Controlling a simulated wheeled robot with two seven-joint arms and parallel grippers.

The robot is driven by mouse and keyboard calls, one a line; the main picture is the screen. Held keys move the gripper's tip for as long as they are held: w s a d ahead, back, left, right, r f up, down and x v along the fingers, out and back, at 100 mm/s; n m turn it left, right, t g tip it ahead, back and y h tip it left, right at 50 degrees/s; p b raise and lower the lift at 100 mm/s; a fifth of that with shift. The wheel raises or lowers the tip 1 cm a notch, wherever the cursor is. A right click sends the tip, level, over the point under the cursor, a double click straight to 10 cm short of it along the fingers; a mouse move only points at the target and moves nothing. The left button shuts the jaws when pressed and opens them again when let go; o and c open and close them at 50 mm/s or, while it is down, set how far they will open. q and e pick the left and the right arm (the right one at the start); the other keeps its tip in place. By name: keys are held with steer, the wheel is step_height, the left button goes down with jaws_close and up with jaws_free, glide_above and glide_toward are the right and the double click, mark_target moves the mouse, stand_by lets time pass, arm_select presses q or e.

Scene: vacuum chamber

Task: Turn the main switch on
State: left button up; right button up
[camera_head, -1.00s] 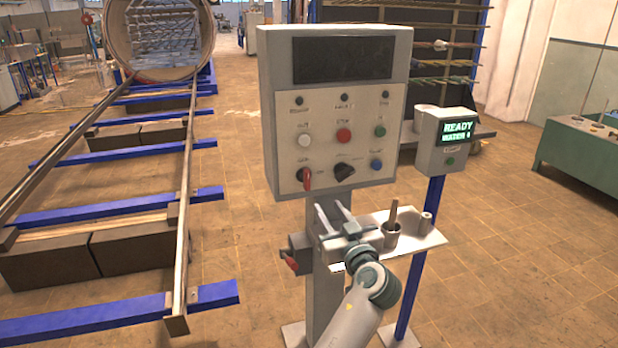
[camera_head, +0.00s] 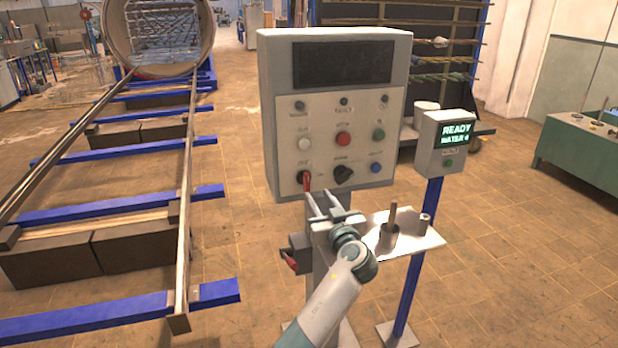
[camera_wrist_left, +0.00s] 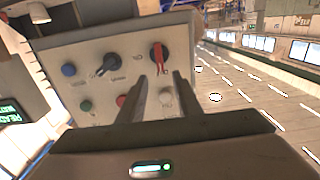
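A grey control box (camera_head: 268,120) carries a red-handled rotary switch (camera_head: 307,181) at the lower left of its panel. Its handle points roughly up and down. My left gripper (camera_head: 318,196) is open and empty, just below and slightly right of this switch. In the left wrist view the red switch (camera_wrist_left: 158,56) shows ahead of the tips of the open left gripper (camera_wrist_left: 160,78), roughly between the two fingers. I see no contact with it. My right gripper is not in view.
A black selector knob (camera_head: 343,174) sits right of the red switch. Below are a small shelf (camera_head: 420,240) with a cup (camera_head: 390,235) and a red lever (camera_head: 290,262) on the post. A screen box (camera_head: 440,150) reading READY stands at right. Rails (camera_head: 184,220) lie left.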

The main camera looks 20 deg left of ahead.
mark_target(308, 180)
arm_select(q)
steer(key=p+x, duration=0.3)
steer(key=x, duration=0.6)
steer(key=shift+w+a, duration=0.25)
steer(key=shift+w, duration=0.05)
jaws_close()
